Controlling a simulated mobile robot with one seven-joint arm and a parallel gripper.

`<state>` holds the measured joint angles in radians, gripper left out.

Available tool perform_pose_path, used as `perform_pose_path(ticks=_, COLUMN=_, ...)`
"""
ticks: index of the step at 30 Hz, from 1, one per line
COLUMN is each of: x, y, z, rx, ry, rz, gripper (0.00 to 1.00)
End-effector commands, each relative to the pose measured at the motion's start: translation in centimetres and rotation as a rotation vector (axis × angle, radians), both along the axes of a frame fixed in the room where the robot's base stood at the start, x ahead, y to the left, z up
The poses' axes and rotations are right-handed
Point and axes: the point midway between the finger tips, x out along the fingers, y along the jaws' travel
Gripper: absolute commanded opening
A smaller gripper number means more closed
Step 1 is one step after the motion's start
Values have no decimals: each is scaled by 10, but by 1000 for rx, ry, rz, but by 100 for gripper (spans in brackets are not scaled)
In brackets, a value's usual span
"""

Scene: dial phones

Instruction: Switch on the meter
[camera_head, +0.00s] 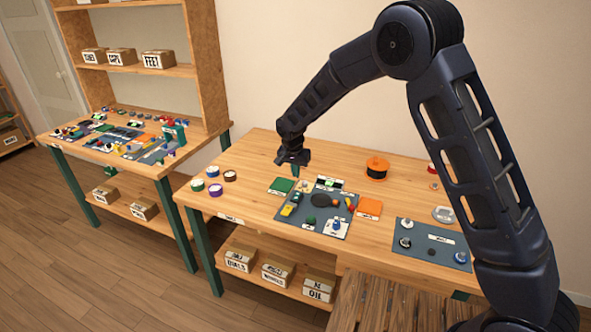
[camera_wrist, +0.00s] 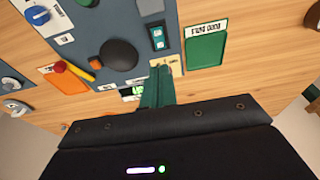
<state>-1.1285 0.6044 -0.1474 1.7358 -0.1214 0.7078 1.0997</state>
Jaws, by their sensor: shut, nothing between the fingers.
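A small white unit with a green display (camera_head: 330,183), which looks like the meter, stands at the back edge of the grey work mat (camera_head: 322,228). It also shows in the wrist view (camera_wrist: 131,93), partly hidden behind my gripper. I cannot make out its switch. My gripper (camera_head: 295,171) is above the table, just left of and behind this unit. In the wrist view the green fingers of my gripper (camera_wrist: 159,82) are together and empty, over the mat's edge. A dark box with a teal rocker (camera_wrist: 157,38) lies near the fingertips.
A black rounded object (camera_wrist: 118,55) and a yellow stick with a red ball (camera_wrist: 76,70) are on the mat. A green card (camera_head: 282,186) and an orange card (camera_head: 370,207) flank it. An orange spool (camera_head: 377,167) stands behind. Several round pots (camera_head: 214,189) sit at left.

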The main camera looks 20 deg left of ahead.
Motion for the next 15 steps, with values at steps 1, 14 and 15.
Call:
perform_pose_path(ticks=1, x=2, y=-1, z=-10, rx=-3, ry=1, rz=-1, gripper=0)
perform_pose_path(ticks=14, x=15, y=0, z=-78, rx=-2, ry=1, rz=0, gripper=0)
perform_pose_path(ticks=15, x=16, y=0, z=-83, rx=-1, ry=1, rz=0, gripper=0)
